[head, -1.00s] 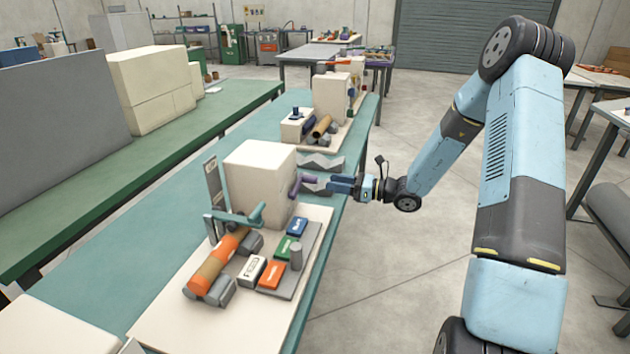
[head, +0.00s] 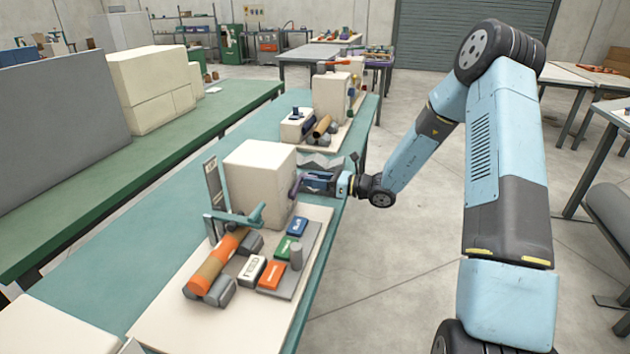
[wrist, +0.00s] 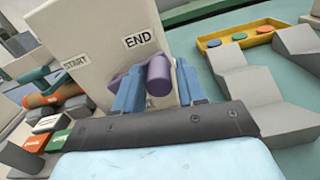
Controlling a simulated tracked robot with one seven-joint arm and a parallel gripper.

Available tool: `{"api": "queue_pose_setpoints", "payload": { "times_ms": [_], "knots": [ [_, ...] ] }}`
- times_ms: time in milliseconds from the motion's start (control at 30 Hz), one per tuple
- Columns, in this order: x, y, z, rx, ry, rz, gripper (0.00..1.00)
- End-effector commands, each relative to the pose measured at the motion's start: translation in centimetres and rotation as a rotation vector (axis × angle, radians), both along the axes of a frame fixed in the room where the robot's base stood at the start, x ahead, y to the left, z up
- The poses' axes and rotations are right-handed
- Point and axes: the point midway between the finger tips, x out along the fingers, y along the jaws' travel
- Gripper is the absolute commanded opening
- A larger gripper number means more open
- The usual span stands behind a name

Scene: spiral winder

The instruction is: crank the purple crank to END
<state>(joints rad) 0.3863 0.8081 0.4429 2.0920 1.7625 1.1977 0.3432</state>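The purple crank (head: 296,185) sticks out of the right side of the cream winder box (head: 258,170). In the wrist view its round handle (wrist: 158,76) stands between the two blue fingers of my gripper (wrist: 160,84). The fingers look apart, with a gap between the handle and the right finger. The crank's arm is partly hidden behind the left finger. The END label (wrist: 138,40) is on the box face just above the crank. The START label (wrist: 75,62) is farther left. In the head view my gripper (head: 319,181) reaches the crank from the right.
Red, green, blue and white buttons (head: 270,275) and an orange-brown roll (head: 215,265) are in front of the box. Grey zigzag blocks (wrist: 240,85) and a yellow tray (wrist: 240,36) lie right of my gripper in the wrist view. Open floor lies right of the bench.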

Motion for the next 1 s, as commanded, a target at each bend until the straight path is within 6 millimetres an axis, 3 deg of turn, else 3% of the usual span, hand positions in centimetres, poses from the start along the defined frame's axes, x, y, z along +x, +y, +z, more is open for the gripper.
{"api": "queue_pose_setpoints", "payload": {
  "times_ms": [400, 800, 1000],
  "knots": [
    [0.0, 0.0, 0.0, 0.000, 0.000, -0.001, 0.00],
    [0.1, -0.2, 0.0, 0.000, -0.003, -0.003, 0.00],
    [0.5, -1.8, 0.3, -0.012, -0.031, -0.025, 0.00]
  ]
}}
